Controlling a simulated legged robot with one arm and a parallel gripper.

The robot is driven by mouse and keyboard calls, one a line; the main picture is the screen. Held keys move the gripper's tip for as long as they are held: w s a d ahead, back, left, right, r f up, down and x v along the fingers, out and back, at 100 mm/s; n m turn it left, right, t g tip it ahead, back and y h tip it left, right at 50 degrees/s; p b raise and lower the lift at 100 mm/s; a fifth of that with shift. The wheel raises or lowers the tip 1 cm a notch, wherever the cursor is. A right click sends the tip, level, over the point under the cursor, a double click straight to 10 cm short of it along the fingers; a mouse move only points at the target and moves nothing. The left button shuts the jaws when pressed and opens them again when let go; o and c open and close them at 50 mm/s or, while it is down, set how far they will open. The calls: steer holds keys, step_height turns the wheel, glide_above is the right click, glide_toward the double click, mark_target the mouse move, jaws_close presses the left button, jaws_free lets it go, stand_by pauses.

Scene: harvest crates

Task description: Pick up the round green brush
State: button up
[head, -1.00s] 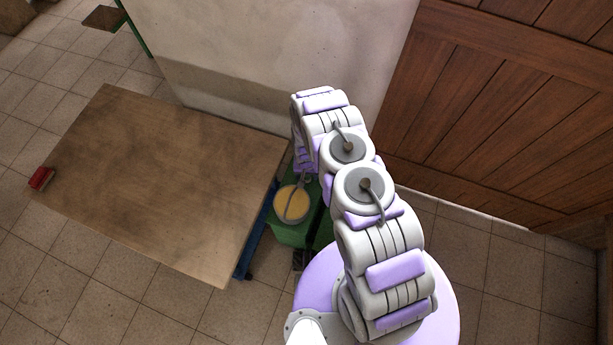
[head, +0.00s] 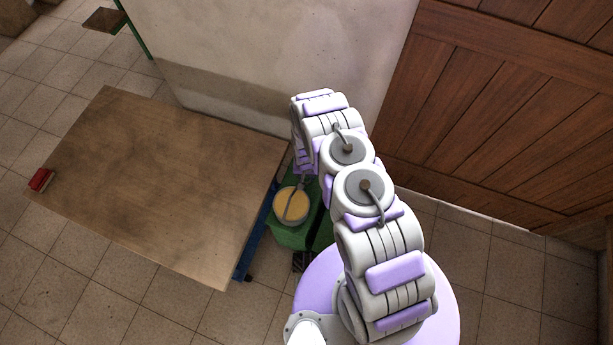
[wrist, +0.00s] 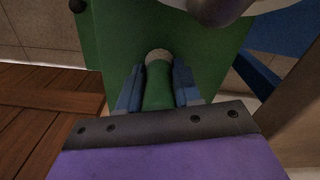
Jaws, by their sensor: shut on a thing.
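In the wrist view the round green brush (wrist: 158,88) lies lengthwise between the two blue-grey fingers of my gripper (wrist: 157,68). The gripper is shut on its green body, and a pale round end shows just beyond the fingertips. Behind it is the flat green top of a green stand (wrist: 215,45), and I cannot tell whether the brush touches it. In the head view my own arm hides the gripper and the brush.
In the head view a round yellow-topped thing (head: 291,205) sits on the green stand (head: 292,238). A wooden table (head: 160,180) with a red block (head: 41,179) at its left corner stands to the left. A pale wall (head: 260,60) and wooden door (head: 510,100) close off the back.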

steer(key=shift+r, duration=0.1)
step_height(320, 180, up, 10)
steer(key=p, duration=0.3)
stand_by(0.6)
